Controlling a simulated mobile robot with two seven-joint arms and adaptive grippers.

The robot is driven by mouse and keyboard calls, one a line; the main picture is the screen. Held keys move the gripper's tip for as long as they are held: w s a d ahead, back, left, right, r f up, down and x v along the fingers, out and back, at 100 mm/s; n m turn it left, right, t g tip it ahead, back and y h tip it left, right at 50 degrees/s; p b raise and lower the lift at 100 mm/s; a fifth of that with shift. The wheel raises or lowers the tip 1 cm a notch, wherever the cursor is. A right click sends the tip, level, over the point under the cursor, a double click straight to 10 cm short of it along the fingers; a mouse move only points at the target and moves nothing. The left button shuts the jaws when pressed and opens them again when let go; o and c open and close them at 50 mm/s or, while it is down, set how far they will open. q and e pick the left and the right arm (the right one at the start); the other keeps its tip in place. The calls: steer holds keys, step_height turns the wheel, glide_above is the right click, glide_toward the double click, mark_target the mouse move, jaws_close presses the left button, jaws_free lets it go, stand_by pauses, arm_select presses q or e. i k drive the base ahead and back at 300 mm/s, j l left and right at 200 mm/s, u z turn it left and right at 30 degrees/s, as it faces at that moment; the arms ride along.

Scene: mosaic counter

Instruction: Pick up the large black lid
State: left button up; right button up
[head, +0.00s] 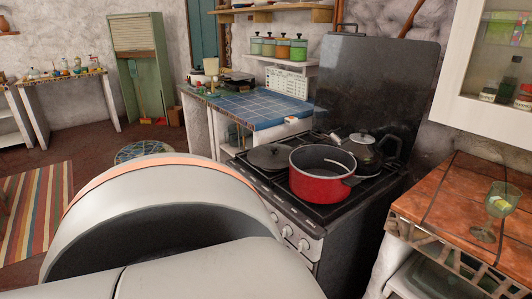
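No gripper shows in the head view. A large pale part of my own arm fills the lower left and hides the floor and part of the stove front.
A blue-tiled counter (255,108) is left of the stove. A tiled counter (450,205) with a green glass (497,208) is at right, below a white cabinet (480,125).

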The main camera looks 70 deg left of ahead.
mark_target(268, 156)
steer(key=k+j, duration=0.1)
steer(key=j, duration=0.35)
steer(key=k+j, duration=0.1)
steer(key=j, duration=0.4)
steer(key=k+j, duration=0.1)
steer(key=j, duration=0.85)
steer(key=k+j, duration=0.15)
steer(key=j, duration=0.3)
steer(key=k+j, duration=0.1)
steer(key=j, duration=0.4)
